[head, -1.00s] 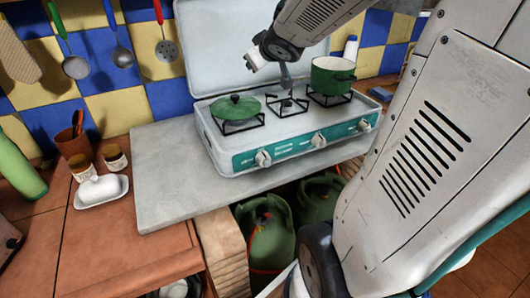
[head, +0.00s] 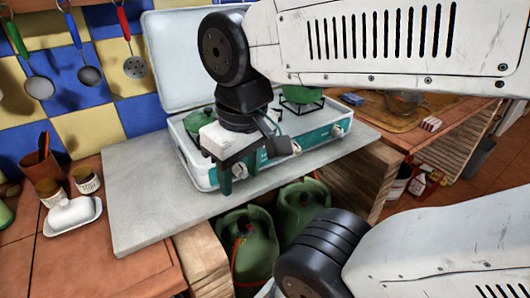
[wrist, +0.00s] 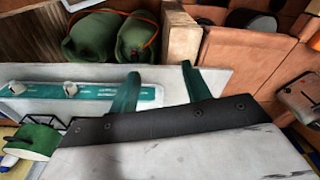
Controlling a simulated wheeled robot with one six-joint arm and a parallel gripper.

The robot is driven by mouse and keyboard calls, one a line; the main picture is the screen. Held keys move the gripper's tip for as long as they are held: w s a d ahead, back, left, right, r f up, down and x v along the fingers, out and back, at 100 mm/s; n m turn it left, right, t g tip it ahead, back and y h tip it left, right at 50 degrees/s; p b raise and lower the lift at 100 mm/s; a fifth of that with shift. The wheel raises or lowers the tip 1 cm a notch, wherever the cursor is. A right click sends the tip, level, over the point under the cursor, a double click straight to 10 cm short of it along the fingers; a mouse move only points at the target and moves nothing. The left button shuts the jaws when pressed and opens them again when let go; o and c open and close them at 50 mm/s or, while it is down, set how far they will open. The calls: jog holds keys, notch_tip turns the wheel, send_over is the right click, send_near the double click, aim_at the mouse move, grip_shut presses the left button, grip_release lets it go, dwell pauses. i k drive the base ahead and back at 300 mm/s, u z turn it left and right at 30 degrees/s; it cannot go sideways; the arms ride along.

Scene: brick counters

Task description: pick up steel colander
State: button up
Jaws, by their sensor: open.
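I cannot pick out a steel colander with certainty. A greyish bowl-like thing (head: 405,102) sits on the wooden board at the back right in the head view, partly behind my arm and too small to tell. My gripper (head: 254,163) is in front of the stove's left half, above the grey slab, with its fingers pointing down. The wrist view shows its two green fingers (wrist: 160,84) spread apart with nothing between them.
The camping stove (head: 212,176) stands on the grey slab (head: 135,205), its lid raised. A green lidded pan (head: 200,119) is on it. Green gas cylinders (head: 248,255) stand below. A white butter dish (head: 72,215) is at left. Utensils, including a slotted skimmer (head: 135,67), hang behind.

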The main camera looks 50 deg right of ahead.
aim_at(412, 107)
jog(key=u, duration=0.05)
jog(key=k, duration=1)
jog(key=z, duration=1.3)
jog(key=i, duration=0.8)
jog(key=z, duration=0.75)
